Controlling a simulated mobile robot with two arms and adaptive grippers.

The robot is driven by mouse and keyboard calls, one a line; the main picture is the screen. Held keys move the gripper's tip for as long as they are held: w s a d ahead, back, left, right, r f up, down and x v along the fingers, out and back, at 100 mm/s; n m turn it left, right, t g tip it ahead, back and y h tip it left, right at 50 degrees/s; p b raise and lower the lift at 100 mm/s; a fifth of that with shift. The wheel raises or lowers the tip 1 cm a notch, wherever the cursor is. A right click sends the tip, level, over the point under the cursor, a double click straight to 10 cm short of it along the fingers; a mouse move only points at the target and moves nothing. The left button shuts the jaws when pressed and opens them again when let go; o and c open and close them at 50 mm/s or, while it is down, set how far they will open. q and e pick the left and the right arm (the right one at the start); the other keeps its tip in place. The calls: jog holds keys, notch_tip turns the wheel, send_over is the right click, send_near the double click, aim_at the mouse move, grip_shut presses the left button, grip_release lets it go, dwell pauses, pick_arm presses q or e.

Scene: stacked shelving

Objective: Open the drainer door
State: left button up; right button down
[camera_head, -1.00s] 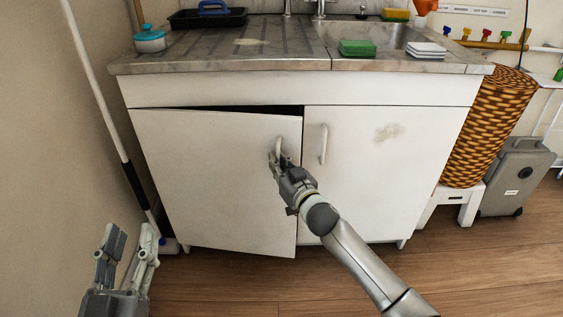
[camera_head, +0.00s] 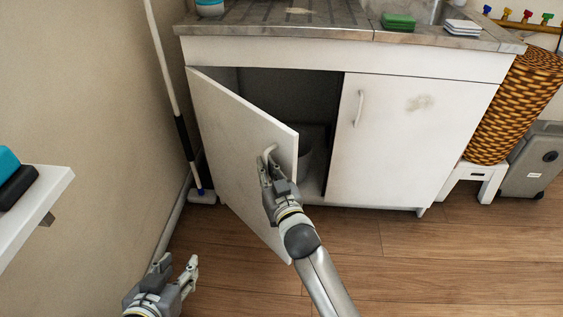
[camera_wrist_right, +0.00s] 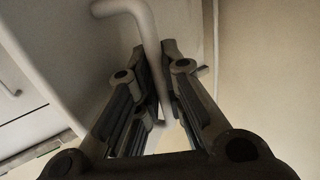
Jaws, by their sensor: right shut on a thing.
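The left drainer door (camera_head: 235,137) of the white sink cabinet stands partly open, swung out toward me, with the dark inside showing. Its curved handle (camera_head: 268,150) is near the door's free edge. My right gripper (camera_head: 266,165) is shut on this handle; in the right wrist view the handle (camera_wrist_right: 140,18) runs down between the two fingers (camera_wrist_right: 160,75). The right door (camera_head: 400,145) is shut and has its own handle (camera_head: 359,108). My left gripper (camera_head: 178,272) is open and empty, low at the left, away from the cabinet.
A bucket-like thing (camera_head: 305,158) is partly visible inside the cabinet. A mop (camera_head: 180,125) leans at the wall left of the door. A white shelf (camera_head: 45,205) juts in at far left. A woven basket (camera_head: 515,110) on a white stool stands right. Floor in front is clear.

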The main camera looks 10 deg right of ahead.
jog(key=shift+s+a, duration=0.25)
jog(key=shift+a, duration=0.25)
jog(key=shift+s+a, duration=0.25)
jog(key=shift+a, duration=0.25)
jog(key=c, duration=1.8)
grip_release()
jog(key=shift+s, duration=0.1)
jog(key=v, duration=1.1)
jog(key=shift+s+d, duration=0.15)
jog(key=shift+s, duration=0.25)
